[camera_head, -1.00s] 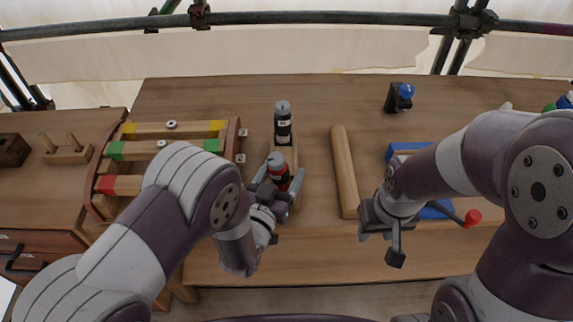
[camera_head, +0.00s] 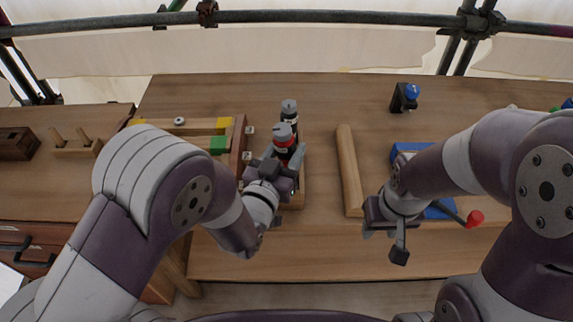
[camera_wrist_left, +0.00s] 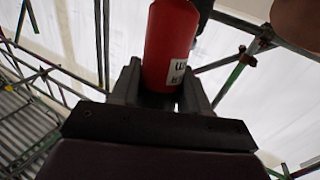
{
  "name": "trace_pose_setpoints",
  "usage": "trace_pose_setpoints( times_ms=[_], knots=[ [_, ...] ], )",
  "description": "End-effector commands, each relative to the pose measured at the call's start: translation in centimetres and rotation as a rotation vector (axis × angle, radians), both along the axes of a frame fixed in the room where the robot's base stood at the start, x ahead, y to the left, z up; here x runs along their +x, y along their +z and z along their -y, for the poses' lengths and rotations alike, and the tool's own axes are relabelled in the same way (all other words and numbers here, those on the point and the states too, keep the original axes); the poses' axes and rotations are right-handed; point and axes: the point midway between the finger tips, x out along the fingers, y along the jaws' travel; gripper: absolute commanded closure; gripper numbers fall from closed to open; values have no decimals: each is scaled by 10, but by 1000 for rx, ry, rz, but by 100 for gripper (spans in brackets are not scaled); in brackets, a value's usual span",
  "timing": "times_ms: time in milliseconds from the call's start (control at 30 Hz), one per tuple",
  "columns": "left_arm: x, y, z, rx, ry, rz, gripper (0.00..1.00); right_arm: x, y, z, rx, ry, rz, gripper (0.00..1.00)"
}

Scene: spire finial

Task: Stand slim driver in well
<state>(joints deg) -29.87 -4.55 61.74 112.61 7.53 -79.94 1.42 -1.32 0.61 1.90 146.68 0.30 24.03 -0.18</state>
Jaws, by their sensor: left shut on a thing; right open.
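A red cylinder with a dark band and grey top (camera_head: 284,151) is in my left gripper (camera_head: 283,165), upright or nearly so. In the left wrist view the red cylinder (camera_wrist_left: 170,45) with a white label stands between the fingers (camera_wrist_left: 160,88). A black cylinder with a pale label and grey top (camera_head: 290,115) stands just behind it. A narrow wooden holder (camera_head: 298,197) is under them, partly hidden by my gripper. I cannot tell which piece is the slim driver, and no empty well shows clearly. My right gripper (camera_head: 385,240) is open and empty near the table's front edge.
A wooden rack with coloured bars (camera_head: 238,150) is at left. A blue-topped black stand (camera_head: 405,97) is at the back right.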

Motion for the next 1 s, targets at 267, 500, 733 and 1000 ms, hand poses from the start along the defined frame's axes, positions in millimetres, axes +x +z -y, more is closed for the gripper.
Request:
trace_pose_setpoints(
  times_ms=[267,500,733,1000],
  knots=[
    [4,27,3,51,-29,-61,100,0,23,0,0,0,0,57],
    [7,17,7,110,-63,-127,100,0,36,0,0,0,0,57],
    [8,14,7,116,-66,-134,100,0,35,0,0,0,0,57],
    [8,14,7,116,-66,-134,100,0,35,0,0,0,0,57]
  ],
)
